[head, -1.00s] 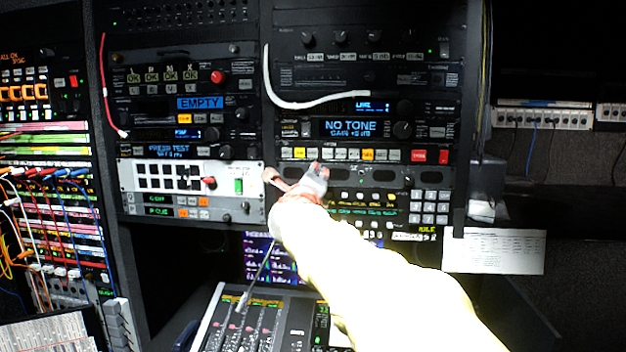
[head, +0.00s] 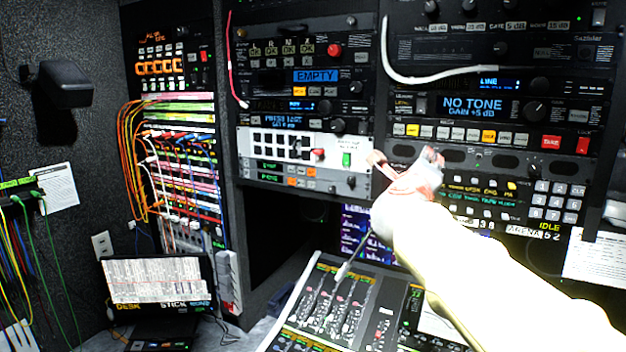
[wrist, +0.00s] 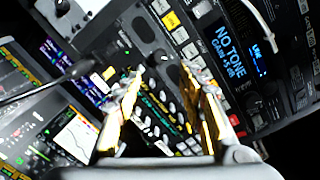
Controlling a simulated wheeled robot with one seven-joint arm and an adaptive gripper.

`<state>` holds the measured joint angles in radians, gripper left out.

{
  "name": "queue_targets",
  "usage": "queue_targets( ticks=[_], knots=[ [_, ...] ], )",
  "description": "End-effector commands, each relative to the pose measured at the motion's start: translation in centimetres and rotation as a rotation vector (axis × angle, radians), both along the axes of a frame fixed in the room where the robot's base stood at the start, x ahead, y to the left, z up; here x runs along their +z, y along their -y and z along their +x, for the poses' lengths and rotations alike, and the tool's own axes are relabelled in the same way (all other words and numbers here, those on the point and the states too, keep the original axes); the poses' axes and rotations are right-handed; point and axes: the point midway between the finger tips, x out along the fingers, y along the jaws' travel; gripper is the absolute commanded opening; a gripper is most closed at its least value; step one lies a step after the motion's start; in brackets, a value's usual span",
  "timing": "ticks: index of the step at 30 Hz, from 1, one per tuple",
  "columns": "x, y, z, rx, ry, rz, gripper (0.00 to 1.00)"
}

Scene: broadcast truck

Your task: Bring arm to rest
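My arm (head: 490,270) reaches from the lower right of the head view toward the equipment rack, glaring white. My gripper (head: 405,160) is at its end, in front of the rack panels below the NO TONE unit (head: 472,105). In the wrist view my gripper (wrist: 168,82) shows two yellowish fingers spread well apart, with nothing between them. Behind the gap are a dark panel with small lit keys and a row of buttons. I cannot tell how far the fingertips are from the panel.
A mixing console (head: 345,305) lies below my arm. A patch bay (head: 180,165) with many cables stands at left. A laptop-like screen (head: 157,280) sits at lower left. A white cable (head: 440,78) hangs on the rack. A paper sheet (head: 597,255) is at right.

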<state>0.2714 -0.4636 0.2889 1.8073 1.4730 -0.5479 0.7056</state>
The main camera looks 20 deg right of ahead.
Motion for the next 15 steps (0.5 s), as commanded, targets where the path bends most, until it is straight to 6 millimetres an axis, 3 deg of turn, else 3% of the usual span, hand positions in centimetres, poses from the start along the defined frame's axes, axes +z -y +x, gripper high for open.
queue_targets(
  ticks=[5, 8, 12, 15],
  knots=[
    [-0.1, -0.3, 0.3, 0.015, -0.025, -0.020, 0.40],
    [-0.1, -2.2, 2.1, 0.112, -0.092, -0.100, 0.40],
    [-3.5, -7.8, 5.4, 0.365, -0.318, -0.350, 0.40],
    [-7.7, -13.1, 5.7, 0.578, -0.503, -0.565, 0.40]
  ],
)
